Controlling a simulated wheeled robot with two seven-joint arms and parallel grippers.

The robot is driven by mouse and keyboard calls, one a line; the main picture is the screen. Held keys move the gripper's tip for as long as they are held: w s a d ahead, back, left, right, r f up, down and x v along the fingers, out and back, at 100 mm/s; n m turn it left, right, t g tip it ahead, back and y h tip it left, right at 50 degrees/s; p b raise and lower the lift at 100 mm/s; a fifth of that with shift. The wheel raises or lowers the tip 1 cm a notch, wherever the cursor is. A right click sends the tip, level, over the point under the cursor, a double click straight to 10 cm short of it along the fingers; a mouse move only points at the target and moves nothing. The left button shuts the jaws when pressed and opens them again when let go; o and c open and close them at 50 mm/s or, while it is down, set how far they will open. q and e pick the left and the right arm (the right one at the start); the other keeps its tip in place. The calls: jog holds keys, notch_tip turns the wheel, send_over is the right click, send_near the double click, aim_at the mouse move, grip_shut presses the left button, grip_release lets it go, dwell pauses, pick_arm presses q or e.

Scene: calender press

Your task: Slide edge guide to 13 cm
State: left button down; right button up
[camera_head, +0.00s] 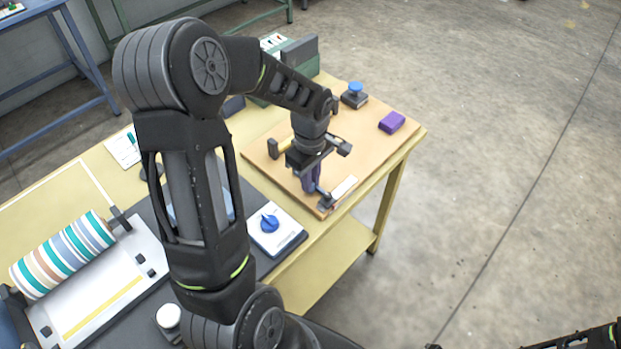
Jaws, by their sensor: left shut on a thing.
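My left gripper (311,178) points down over the tan board (262,160) on the far part of the table. It is shut on a small dark purple upright piece (311,184), which looks like the edge guide's grip. The gripper hides most of the guide, so its exact position cannot be read. A white scale strip (344,187) lies just right of the gripper, near the board's front edge; its marks are too small to read. Part of my right arm shows at the bottom right corner; its gripper is not clear.
A purple block (392,122) and a blue-knobbed stamp (355,93) sit on the board's far right. A blue dial on a white panel (275,228) is nearer. A striped roller (62,254) lies left. Open floor lies right of the table.

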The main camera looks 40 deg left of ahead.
pick_arm(q)
jog(key=shift+w, duration=0.1)
dwell(0.6)
jog(key=shift+w+d+f+b, duration=0.1)
jog(key=shift+w+b, duration=0.45)
jog(key=shift+w, duration=0.45)
jog(key=c, duration=1.4)
grip_release()
jog(key=shift+o, duration=0.2)
notch_tip(320, 180, up, 8)
jog(key=shift+b, duration=0.45)
